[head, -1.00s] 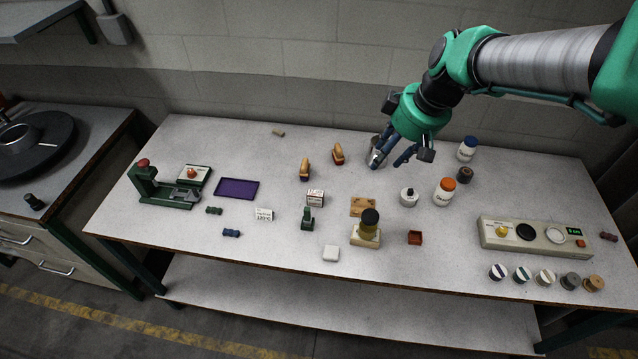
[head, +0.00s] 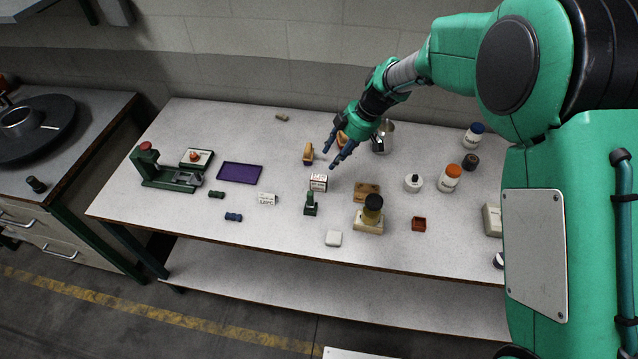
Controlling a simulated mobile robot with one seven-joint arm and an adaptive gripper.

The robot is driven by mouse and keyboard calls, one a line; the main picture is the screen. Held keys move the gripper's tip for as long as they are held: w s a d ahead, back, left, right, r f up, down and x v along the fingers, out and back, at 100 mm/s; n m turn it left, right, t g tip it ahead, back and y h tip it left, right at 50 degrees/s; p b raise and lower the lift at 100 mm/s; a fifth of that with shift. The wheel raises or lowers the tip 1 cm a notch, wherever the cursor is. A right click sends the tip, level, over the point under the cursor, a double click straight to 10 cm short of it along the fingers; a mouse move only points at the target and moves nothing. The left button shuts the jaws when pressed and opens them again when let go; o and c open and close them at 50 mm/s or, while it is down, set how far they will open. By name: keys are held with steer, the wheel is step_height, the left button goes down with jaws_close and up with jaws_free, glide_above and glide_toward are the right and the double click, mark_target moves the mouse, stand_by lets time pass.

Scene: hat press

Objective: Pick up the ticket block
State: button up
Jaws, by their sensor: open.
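The ticket block appears to be the small white block with dark print and a reddish band (head: 318,182), standing near the middle of the table (head: 290,235). My gripper (head: 331,159) is open and empty, its fingers pointing down and left. In the picture its fingertips are just above and slightly right of the block, apart from it. How high they are over the table is hard to tell. The gripper partly covers a wooden-handled brush or stamp behind it.
A similar wooden-handled piece (head: 308,154) stands left of my fingers. A green stamp (head: 310,204) is close in front of the block. A wooden plate (head: 367,191) and a dark-knobbed stamp (head: 372,207) stand to the right. A white card (head: 267,199) and purple tray (head: 240,173) lie left.

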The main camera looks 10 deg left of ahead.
mark_target(321, 176)
steer(key=shift+b+x, duration=0.7)
steer(key=shift+x, duration=3.55)
steer(key=shift+b+x, duration=0.7)
steer(key=shift+x, duration=1.9)
steer(key=c, duration=0.8)
